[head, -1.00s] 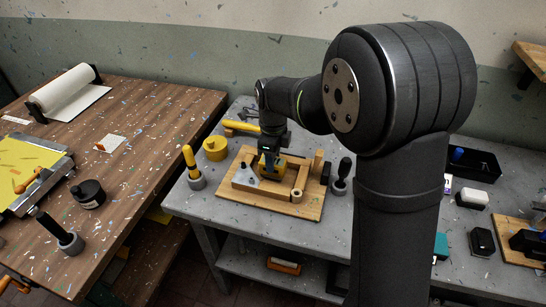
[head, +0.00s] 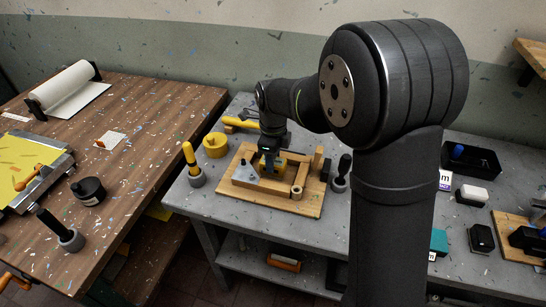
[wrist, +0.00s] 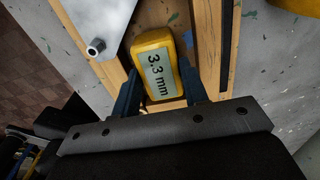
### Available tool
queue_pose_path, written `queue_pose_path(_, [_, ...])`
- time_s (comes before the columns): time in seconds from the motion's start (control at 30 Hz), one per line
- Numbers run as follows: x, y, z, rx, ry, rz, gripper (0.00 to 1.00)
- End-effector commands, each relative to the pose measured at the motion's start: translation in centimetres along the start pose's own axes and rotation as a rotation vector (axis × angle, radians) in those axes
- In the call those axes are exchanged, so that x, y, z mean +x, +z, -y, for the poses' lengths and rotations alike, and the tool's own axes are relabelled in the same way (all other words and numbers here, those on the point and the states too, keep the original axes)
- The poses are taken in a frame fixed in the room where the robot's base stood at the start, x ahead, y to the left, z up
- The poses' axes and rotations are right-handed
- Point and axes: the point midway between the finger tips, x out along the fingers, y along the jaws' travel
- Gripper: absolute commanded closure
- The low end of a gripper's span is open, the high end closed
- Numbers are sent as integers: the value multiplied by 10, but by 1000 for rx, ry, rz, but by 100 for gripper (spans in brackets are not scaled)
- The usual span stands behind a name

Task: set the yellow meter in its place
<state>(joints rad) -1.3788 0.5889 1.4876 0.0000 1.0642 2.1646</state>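The yellow meter (wrist: 157,66) has a pale display reading "3.3 mm" that faces my wrist camera. In the wrist view it sits between the two blue fingers of my gripper (wrist: 160,76), which appear to touch its sides. In the head view my gripper (head: 268,160) points down over a wooden board (head: 298,207) on the grey bench. The meter shows there only as small yellow parts around the fingertips. Wooden strips flank the meter. Whether its underside rests on the board is hidden.
A grey plate with a metal stud (wrist: 96,46) lies left of the meter. A wooden roll (head: 300,180) lies at its right. A yellow cup (head: 215,146), a yellow-handled tool (head: 193,166) and a black-handled tool (head: 342,174) stand around the board. The bench's front is clear.

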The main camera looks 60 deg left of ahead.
Motion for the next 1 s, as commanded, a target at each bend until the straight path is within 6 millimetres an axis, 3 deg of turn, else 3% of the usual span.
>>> queue_pose_path(0.03, [0, 0, 0, 0, 1, 0, 51])
queue_pose_path(0.1, [0, 0, 0, 0, 1, 0, 37])
queue_pose_path(0.13, [0, 0, 0, 0, 1, 0, 35])
queue_pose_path(0.4, [0, 0, 0, 0, 1, -1, 35])
queue_pose_path(0.53, [-10, 0, 0, 0, -1, 1, 35])
queue_pose_path(0.67, [-32, 0, 0, 0, -3, 2, 35])
queue_pose_path(1.0, [-116, 0, 1, 0, -4, 2, 35])
